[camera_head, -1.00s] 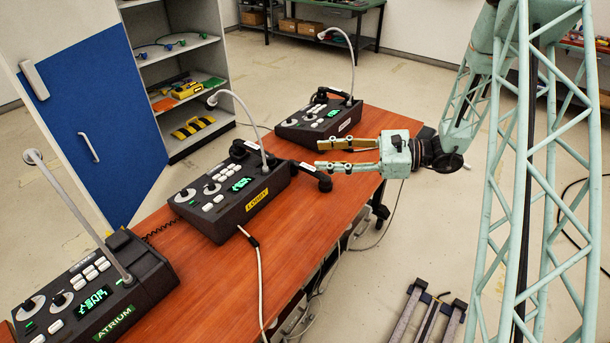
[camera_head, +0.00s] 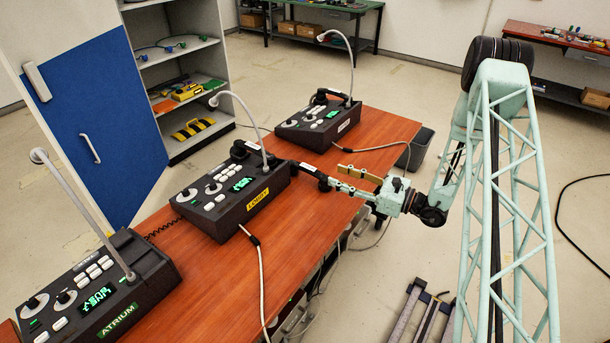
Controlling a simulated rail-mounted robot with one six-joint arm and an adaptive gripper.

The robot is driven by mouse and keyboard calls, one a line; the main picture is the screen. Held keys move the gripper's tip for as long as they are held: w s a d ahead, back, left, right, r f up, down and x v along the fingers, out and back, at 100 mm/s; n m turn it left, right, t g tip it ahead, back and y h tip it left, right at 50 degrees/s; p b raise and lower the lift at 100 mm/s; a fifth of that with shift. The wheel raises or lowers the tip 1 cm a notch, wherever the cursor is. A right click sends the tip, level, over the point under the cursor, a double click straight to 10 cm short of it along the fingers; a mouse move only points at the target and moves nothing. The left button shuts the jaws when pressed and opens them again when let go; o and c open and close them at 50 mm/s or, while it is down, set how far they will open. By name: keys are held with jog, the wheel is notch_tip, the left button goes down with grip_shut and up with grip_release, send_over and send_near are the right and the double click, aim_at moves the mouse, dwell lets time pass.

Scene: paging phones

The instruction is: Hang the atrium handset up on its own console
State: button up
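The atrium console (camera_head: 108,290), dark with a green ATRIUM label, sits at the near left of the table. No handset shows on it. The lobby console (camera_head: 232,203), with a yellow label, stands in the middle. My gripper (camera_head: 336,177) is open just right of that end, fingers pointing left. The lower fingertip is close to the handset's end; contact cannot be told.
A third console (camera_head: 312,125) with its own handset stands at the table's far end. Thin gooseneck microphones (camera_head: 245,115) rise from the consoles. A coiled cord (camera_head: 163,229) and pale cables (camera_head: 258,270) lie on the orange-brown table (camera_head: 215,285).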

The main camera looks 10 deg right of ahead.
jog(key=shift+m+t+h, duration=0.6)
jog(key=shift+m+t, duration=0.2)
jog(key=shift+m, duration=0.1)
jog(key=f, duration=0.1)
jog(key=d+f, duration=0.1)
jog(key=f, duration=0.1)
jog(key=d+f, duration=0.1)
jog(key=shift+w+f, duration=0.25)
jog(key=shift+f, duration=0.05)
jog(key=shift+w+a, duration=0.1)
jog(key=shift+w, duration=0.05)
send_near(314, 169)
jog(key=shift+f+b+x, duration=0.2)
jog(key=shift+b+x, duration=0.15)
jog(key=shift+x, duration=1.9)
jog(key=shift+a, duration=0.15)
jog(key=shift+x, duration=2.7)
jog(key=shift+c, duration=0.5)
jog(key=c, duration=1)
